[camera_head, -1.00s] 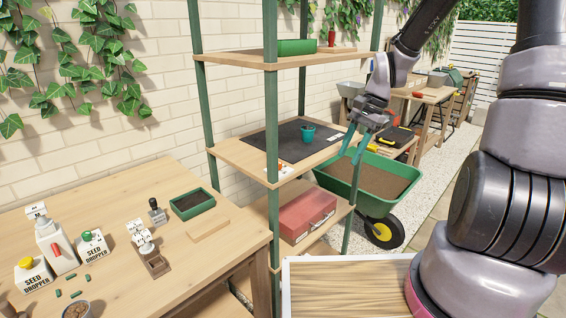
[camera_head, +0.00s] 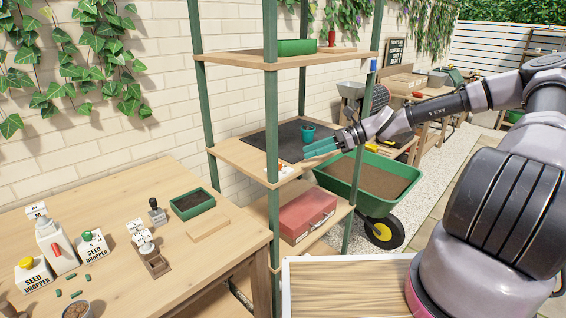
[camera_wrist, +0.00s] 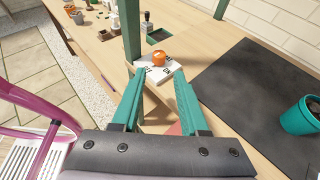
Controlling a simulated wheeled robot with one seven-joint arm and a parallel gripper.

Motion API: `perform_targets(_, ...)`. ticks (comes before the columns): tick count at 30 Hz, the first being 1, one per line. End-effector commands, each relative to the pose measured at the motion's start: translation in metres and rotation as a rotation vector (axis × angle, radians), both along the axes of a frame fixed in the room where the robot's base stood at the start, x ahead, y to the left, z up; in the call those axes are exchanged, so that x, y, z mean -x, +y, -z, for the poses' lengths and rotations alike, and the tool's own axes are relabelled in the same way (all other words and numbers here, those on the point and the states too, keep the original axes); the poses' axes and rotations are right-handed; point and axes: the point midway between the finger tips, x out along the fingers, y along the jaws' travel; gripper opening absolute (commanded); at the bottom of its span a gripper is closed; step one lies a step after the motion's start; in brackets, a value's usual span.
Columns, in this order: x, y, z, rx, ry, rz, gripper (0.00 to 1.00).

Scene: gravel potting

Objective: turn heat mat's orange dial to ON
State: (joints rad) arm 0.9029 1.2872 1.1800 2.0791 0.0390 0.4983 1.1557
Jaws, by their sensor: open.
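The orange dial (camera_wrist: 159,58) sits on a small white control box (camera_wrist: 157,74) with dark markings, at the front edge of the middle shelf by a green post. In the head view the white box (camera_head: 284,170) is small and partly behind the post. The dark heat mat (camera_wrist: 262,75) lies on the same shelf; it also shows in the head view (camera_head: 262,139). My gripper (camera_head: 306,152) is at shelf height, level and pointing left. In the wrist view its teal fingers (camera_wrist: 154,85) are open and empty, with the dial ahead beyond the tips. I cannot read the dial's setting.
A teal pot (camera_wrist: 300,115) stands on the mat, beside my gripper. A green shelf post (camera_wrist: 131,34) stands close to the dial. A green wheelbarrow (camera_head: 372,180) stands right of the shelf.

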Motion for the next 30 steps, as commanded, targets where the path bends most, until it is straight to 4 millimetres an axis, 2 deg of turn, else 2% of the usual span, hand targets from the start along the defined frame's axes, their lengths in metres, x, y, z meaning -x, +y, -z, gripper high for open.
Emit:
perform_targets(9, 0.002, 0.056, 0.023, 0.000, 0.000, -0.007, 0.44)
perform_targets(15, 0.001, 0.082, 0.034, 0.001, -0.001, -0.004, 0.44)
perform_targets(21, 0.001, 0.091, 0.038, 0.002, 0.000, -0.002, 0.44)
perform_targets(28, 0.001, 0.091, 0.038, 0.002, -0.001, -0.001, 0.44)
perform_targets(29, 0.001, 0.091, 0.038, 0.002, 0.000, -0.002, 0.36)
perform_targets(30, 0.001, 0.091, 0.038, 0.002, 0.000, -0.002, 0.21)
